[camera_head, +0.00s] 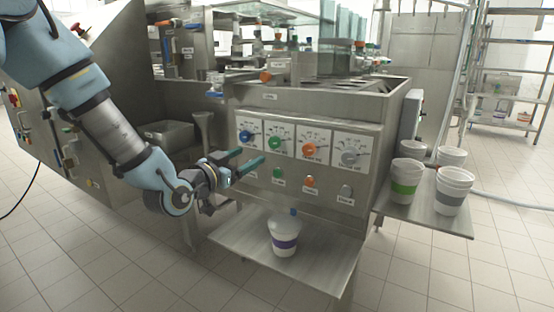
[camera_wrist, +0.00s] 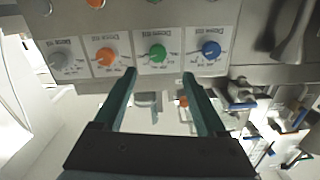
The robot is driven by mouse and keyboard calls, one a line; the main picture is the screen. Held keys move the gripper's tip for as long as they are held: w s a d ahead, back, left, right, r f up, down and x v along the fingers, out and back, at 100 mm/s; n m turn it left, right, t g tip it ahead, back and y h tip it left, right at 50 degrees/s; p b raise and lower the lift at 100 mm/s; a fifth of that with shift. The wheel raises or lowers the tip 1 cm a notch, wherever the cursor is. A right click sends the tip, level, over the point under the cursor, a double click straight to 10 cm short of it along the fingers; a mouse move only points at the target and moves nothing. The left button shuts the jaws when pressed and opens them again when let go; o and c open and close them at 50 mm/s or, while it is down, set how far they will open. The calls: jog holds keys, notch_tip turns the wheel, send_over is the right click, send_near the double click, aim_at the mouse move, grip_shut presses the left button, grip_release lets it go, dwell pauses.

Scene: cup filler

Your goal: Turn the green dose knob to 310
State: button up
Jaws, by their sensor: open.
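The green dose knob (camera_head: 275,145) is on the front panel of the steel machine, second from the left among the dials in the head view. In the wrist view the green knob (camera_wrist: 157,53) is above and between the fingertips, and the picture is upside down. My gripper (camera_head: 250,158) is open and empty, in front of the panel just left of and below the green knob. In the wrist view its two fingers (camera_wrist: 159,75) stand apart. They do not appear to touch the knob. The scale numbers are too small to read.
A blue knob (camera_head: 246,137) and an orange knob (camera_head: 309,149) flank the green one, with a grey knob (camera_head: 350,156) farther right. Buttons, including a green one (camera_head: 278,172), lie below.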

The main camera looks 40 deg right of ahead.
aim_at(273, 142)
jog(key=x, duration=1.1)
jog(key=shift+s+d+r, duration=0.15)
jog(key=shift+s+r, duration=0.05)
jog(key=shift+r, duration=0.05)
jog(key=shift+c, duration=0.3)
grip_shut()
